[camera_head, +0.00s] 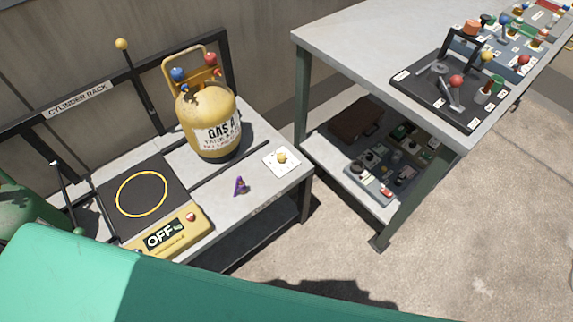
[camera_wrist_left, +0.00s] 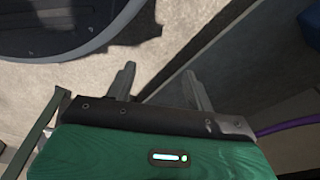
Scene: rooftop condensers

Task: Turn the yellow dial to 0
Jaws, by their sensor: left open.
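A small yellow dial (camera_head: 282,157) sits on a white square plate (camera_head: 271,164) near the right end of the low rack bench. Marks on the plate are too small to read, so I cannot tell where the dial points. My left gripper (camera_wrist_left: 158,76) shows only in the left wrist view. Its two fingers are apart with nothing between them, over bare concrete and a grey panel edge. It is away from the dial, which is not in that view. My right gripper is in neither view.
A yellow gas cylinder (camera_head: 208,125) stands left of the dial. A small purple object (camera_head: 240,186) lies in front of it. A scale (camera_head: 119,203) reading OFF is further left. A taller bench (camera_head: 345,40) with control panels stands right. Concrete floor between is clear.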

